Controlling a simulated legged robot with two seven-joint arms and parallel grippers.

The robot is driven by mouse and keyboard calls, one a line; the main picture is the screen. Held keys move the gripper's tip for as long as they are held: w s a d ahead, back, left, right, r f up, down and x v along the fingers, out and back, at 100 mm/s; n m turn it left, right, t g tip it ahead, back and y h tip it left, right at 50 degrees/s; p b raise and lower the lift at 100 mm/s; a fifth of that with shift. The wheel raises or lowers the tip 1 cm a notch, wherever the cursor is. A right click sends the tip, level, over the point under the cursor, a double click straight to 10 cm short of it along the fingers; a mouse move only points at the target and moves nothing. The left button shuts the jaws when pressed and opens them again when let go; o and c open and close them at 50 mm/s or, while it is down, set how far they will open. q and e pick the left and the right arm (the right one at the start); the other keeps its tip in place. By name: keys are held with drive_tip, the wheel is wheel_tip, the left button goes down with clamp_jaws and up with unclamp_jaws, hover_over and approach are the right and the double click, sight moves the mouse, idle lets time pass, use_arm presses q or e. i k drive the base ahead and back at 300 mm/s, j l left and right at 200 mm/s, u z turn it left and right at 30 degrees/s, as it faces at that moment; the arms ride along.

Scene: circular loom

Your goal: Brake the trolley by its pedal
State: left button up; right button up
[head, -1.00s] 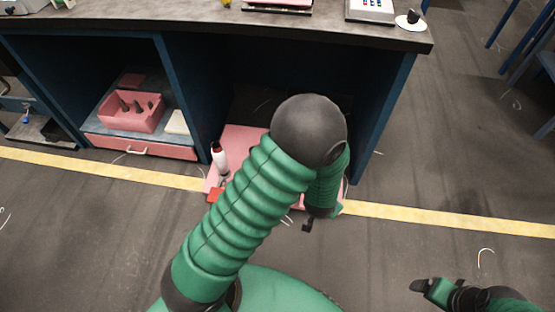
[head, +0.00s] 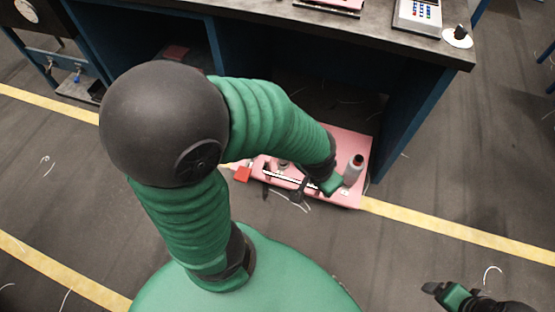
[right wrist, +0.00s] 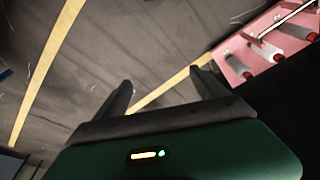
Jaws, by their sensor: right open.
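The pink trolley (head: 345,198) is low on the floor under the bench, with a grey bobbin (head: 354,168) standing on it. A red pedal (head: 243,174) sticks out at its left front corner. My left arm covers part of the trolley. My left gripper (head: 297,194) is over the trolley's front edge, to the right of the pedal; whether it touches anything is unclear, and its jaws are too small to read. My right gripper (head: 436,289) is open and empty over the floor at lower right. In the right wrist view its fingers (right wrist: 162,90) are apart, with the trolley (right wrist: 232,66) beyond.
The bench (head: 400,45) with blue panels stands over the trolley; its right panel (head: 415,120) is close to the trolley's right side. A yellow floor line (head: 450,229) runs past the trolley's front.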

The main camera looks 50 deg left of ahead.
sight(242, 175)
drive_tip(key=u, duration=2)
drive_tip(key=i+z, duration=0.35)
drive_tip(key=i, duration=0.5)
